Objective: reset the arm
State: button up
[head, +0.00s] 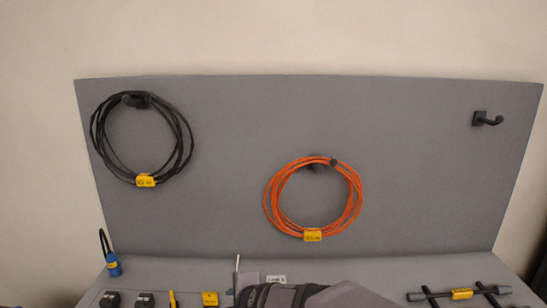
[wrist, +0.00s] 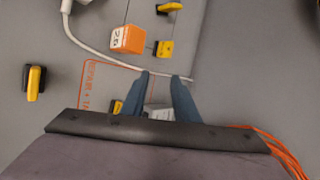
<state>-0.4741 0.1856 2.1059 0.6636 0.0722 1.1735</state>
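My gripper (wrist: 161,77) shows in the wrist view with its two blue-grey fingers apart. Grey table surface shows between the fingertips, and a small whitish thing (wrist: 158,115) shows lower between the fingers; I cannot tell if it touches them. Nothing is seen gripped. In the head view only a dark part of my arm shows at the bottom middle, and the fingers cannot be made out there.
A black cable coil (head: 98,130) and an orange cable coil (head: 272,205) hang on the grey panel (head: 400,170); the right hook (head: 487,119) is empty. Below lie an orange cube (wrist: 127,39), yellow-and-black clips (wrist: 35,80), a white cable (wrist: 90,46) and a dark bar (head: 430,296).

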jog(key=s+d+r+n+g+h+p, duration=0.2)
jog(key=s+d+r+n+g+p, duration=0.2)
jog(key=s+d+n+p, duration=0.3)
jog(key=s+d+r+n+g+h+p, duration=0.2)
jog(key=s+d+n+p, duration=0.6)
jog(key=s+d, duration=0.8)
notch_tip(320, 180, up, 2)
jog(key=shift+s+d+r+g+h, duration=0.15)
jog(key=shift+s+d+g+h, duration=0.25)
jog(key=shift+d+g, duration=0.5)
